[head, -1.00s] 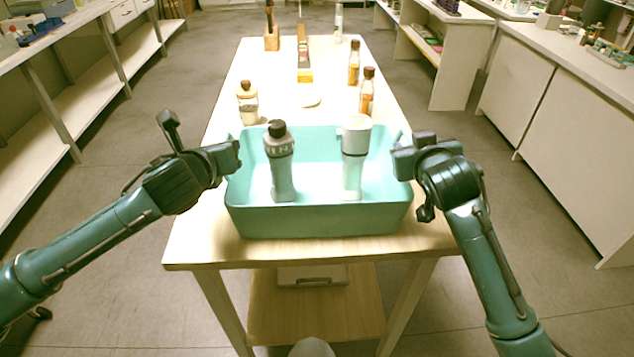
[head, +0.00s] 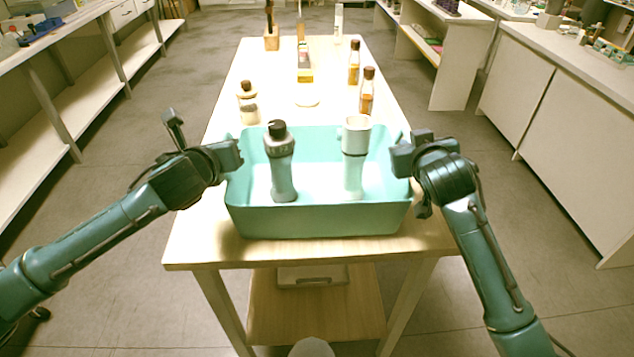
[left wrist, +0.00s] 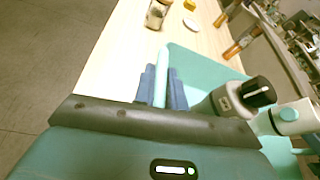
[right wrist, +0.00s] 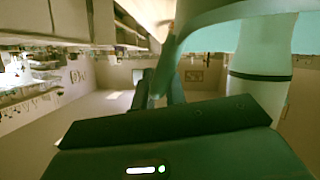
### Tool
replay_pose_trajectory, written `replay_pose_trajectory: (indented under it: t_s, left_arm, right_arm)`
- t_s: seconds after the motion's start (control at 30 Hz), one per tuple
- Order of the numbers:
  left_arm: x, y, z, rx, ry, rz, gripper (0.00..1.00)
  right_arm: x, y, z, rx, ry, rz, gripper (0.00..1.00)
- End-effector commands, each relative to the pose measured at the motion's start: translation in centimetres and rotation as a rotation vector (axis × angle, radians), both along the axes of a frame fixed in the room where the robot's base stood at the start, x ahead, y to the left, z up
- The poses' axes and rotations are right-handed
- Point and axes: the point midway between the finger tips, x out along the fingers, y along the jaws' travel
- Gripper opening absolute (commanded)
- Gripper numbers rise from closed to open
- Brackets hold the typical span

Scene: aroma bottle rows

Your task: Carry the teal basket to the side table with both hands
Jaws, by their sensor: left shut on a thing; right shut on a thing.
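The teal basket (head: 318,222) is at the near end of the long wooden table (head: 190,245). Inside it stand a grey-green bottle with a dark cap (head: 282,170) and a pale bottle with a white cup-like top (head: 354,165). My left gripper (head: 236,157) is shut on the basket's left rim; the left wrist view shows the rim (left wrist: 162,75) between its fingers. My right gripper (head: 397,160) is at the basket's right rim, shut on it; the right wrist view shows the teal rim (right wrist: 215,20) running between the fingers. I cannot tell whether the basket touches the table.
Farther along the table stand a jar (head: 247,105), two amber bottles (head: 367,92), a white disc (head: 308,100) and a yellow-based item (head: 305,68). A white side table (head: 460,70) stands beyond on the right. White cabinets (head: 570,140) line the right, with open floor between.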

Motion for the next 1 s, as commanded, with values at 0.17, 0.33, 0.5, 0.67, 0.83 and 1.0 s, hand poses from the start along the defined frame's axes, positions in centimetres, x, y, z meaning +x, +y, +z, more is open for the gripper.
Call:
replay_pose_trajectory:
  t_s: [0.17,0.33,0.5,0.67,0.83,1.0]
  left_arm:
    - [0.0,0.0,0.0,0.0,0.0,0.001,0.0]
    - [0.0,0.0,0.0,0.0,0.0,0.001,0.0]
    - [0.0,0.0,0.4,0.0,-0.003,0.001,0.0]
    - [0.0,0.0,1.3,0.0,-0.003,0.001,0.0]
    - [0.0,0.0,3.0,0.0,-0.003,0.001,0.0]
    - [0.0,0.0,4.6,0.0,-0.003,0.001,0.0]
  right_arm:
    - [0.0,0.0,0.0,0.0,0.0,0.0,0.0]
    - [0.0,0.0,0.0,0.0,0.001,0.0,0.0]
    - [0.0,0.0,0.4,0.0,-0.003,0.001,0.0]
    - [0.0,0.0,1.3,-0.001,-0.003,0.001,0.0]
    - [0.0,0.0,3.0,-0.001,-0.004,0.001,0.0]
    - [0.0,0.0,4.6,-0.001,-0.004,0.001,0.0]
